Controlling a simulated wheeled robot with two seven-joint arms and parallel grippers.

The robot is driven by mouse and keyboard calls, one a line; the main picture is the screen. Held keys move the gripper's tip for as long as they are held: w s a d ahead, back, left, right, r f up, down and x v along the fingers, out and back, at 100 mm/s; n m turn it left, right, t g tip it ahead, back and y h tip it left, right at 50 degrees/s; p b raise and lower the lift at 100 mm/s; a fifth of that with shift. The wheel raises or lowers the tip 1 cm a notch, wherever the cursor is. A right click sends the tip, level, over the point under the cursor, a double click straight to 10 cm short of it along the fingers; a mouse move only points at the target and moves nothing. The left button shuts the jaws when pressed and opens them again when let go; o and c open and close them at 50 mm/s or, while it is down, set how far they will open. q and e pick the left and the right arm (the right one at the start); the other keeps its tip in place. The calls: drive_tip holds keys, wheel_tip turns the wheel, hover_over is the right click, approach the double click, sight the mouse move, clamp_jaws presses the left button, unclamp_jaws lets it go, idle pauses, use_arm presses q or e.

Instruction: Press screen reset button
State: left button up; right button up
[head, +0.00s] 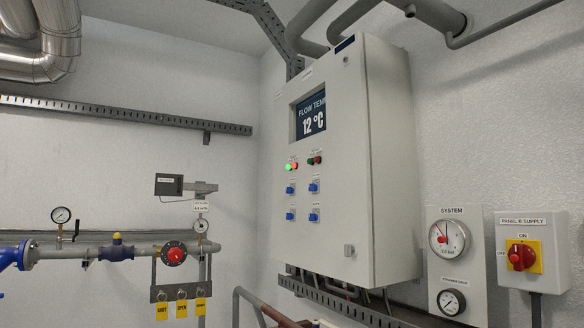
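A grey control cabinet (345,165) is mounted on the wall in the middle of the head view. Its dark screen (311,116) is lit and reads "FLOW TEMP 12 °C". Below the screen are a lit green lamp (289,167), a red lamp beside it, and a pair of darker red and green round parts (314,160). Under these are several blue switches or buttons (314,188) in two rows; their labels are too small to read, so I cannot tell which one is the screen reset button. Neither of my grippers is in view.
A panel supply switch (521,257) with a red knob is at the right, beside a system gauge panel (450,237). Pipework with a red-centred valve (175,254), a gauge (61,215) and yellow tags (181,308) runs along the left wall. Space before the cabinet looks clear.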

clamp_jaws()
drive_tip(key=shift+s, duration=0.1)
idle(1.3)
